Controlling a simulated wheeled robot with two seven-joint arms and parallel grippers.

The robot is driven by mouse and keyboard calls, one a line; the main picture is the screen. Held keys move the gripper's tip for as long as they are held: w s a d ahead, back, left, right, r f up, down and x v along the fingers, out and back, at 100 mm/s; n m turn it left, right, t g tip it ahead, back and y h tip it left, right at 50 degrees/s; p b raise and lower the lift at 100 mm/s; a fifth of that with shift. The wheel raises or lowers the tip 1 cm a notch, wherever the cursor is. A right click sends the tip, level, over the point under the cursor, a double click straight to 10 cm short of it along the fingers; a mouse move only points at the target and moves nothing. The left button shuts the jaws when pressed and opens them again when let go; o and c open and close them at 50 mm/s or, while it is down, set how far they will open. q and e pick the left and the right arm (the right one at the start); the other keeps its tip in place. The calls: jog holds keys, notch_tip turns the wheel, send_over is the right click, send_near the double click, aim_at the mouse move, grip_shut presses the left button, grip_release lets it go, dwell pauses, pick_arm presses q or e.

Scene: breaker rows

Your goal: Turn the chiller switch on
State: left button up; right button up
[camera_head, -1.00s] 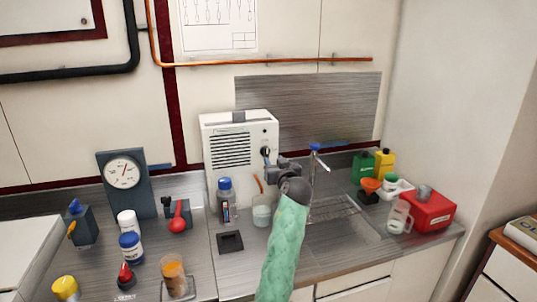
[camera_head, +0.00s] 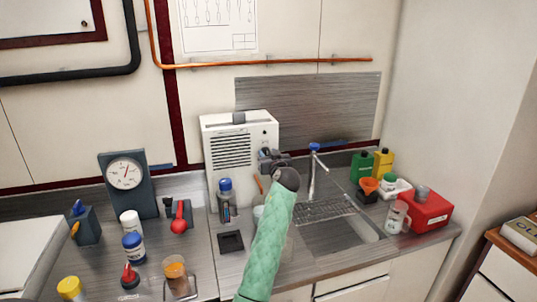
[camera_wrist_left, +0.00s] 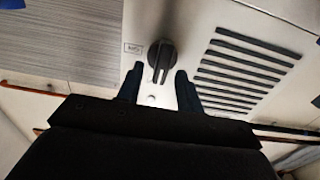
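The chiller (camera_head: 240,180) is a white box with a slotted grille, standing at the back of the counter. Its switch, a dark rotary knob (camera_wrist_left: 162,55), shows in the left wrist view on the white front, beside a small label (camera_wrist_left: 133,48) and the grille slots. The knob's bar runs roughly up and down in that view. My left gripper (camera_head: 264,160) is at the right part of the chiller front and covers the knob in the head view. Its fingers (camera_wrist_left: 159,78) are apart, one either side of the line to the knob, with nothing held. Contact cannot be told. My right gripper is out of view.
A sink with a blue-topped tap (camera_head: 313,165) lies right of my arm. A blue-capped bottle (camera_head: 226,205) and a beaker partly behind my arm stand before the chiller. A dial gauge (camera_head: 125,174) and several bottles stand left; a red container (camera_head: 428,211) stands right.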

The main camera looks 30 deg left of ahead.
pick_arm(q)
grip_shut()
jog(key=shift+m, duration=0.4)
jog(key=shift+w+d+f+m+p, duration=0.2)
jog(key=shift+m+p, duration=0.95)
jog(key=shift+m, duration=1.75)
jog(key=shift+w+d+f+m+p, duration=0.15)
jog(key=shift+m+p, duration=1)
jog(key=shift+m, duration=1.75)
jog(key=shift+w+d+f+m+p, duration=0.2)
jog(key=shift+m+p, duration=0.95)
jog(key=shift+m, duration=1.75)
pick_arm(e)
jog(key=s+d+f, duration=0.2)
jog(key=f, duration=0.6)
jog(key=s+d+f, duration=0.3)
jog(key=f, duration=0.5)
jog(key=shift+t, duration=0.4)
pick_arm(q)
jog(key=shift+a, duration=0.15)
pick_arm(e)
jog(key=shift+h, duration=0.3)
pick_arm(q)
grip_release()
jog(key=shift+f, duration=0.1)
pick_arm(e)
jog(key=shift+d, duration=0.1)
